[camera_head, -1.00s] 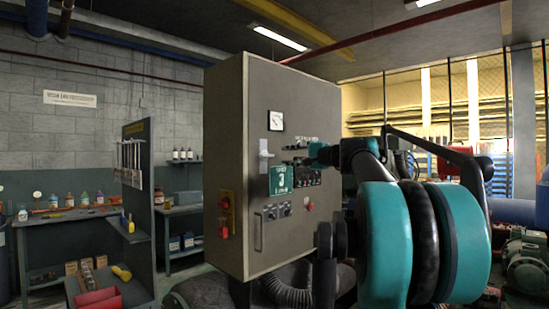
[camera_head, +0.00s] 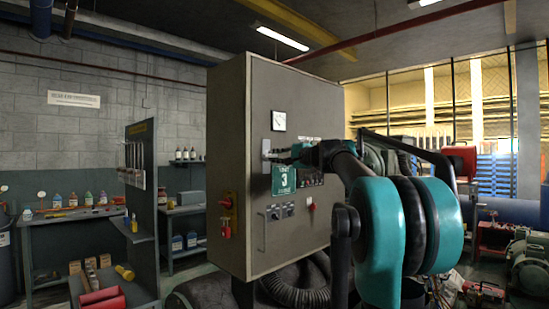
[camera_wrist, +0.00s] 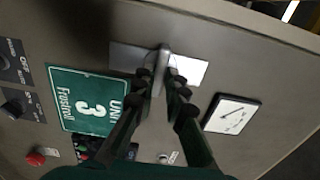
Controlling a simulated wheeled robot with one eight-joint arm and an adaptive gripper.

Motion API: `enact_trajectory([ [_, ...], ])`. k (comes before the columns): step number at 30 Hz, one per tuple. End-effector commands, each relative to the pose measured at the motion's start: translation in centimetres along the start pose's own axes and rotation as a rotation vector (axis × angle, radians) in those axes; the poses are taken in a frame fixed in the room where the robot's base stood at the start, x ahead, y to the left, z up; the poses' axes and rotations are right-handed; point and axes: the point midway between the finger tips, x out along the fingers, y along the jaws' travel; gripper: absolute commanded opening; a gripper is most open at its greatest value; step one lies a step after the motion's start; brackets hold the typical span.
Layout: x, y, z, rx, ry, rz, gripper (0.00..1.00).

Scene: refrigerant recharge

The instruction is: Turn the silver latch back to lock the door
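The silver latch (camera_wrist: 163,66) is an upright handle on a pale plate on the grey cabinet door. In the head view the latch plate (camera_head: 266,147) is at the door's left, below the gauge, partly hidden by my gripper. My gripper (camera_wrist: 162,80) is at the latch, with one dark finger on each side of the handle. The fingertips are close to the handle; whether they press on it cannot be told. In the head view my gripper (camera_head: 282,156) reaches in from the right. The cabinet door (camera_head: 290,228) looks closed against its box.
A green "UNIT 3" sign (camera_wrist: 92,100) and a gauge (camera_wrist: 232,115) flank the latch. A vertical door handle (camera_head: 262,235) and knobs are lower on the door. A red switch (camera_head: 226,203) is on the cabinet's side. A workbench (camera_head: 75,214) stands at the left.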

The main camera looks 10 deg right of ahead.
Motion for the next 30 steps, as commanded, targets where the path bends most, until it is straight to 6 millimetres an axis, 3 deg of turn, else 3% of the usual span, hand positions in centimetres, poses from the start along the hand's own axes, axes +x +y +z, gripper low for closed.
enact_trajectory([
  [9, 0.0, 0.02, 0.0, 0.013, 0.0, 0.0, 0.0],
  [20, 0.0, 0.03, 0.01, 0.363, -0.001, 0.0, 0.0],
  [30, 0.0, 0.03, 0.02, 0.395, -0.001, 0.0, 0.0],
])
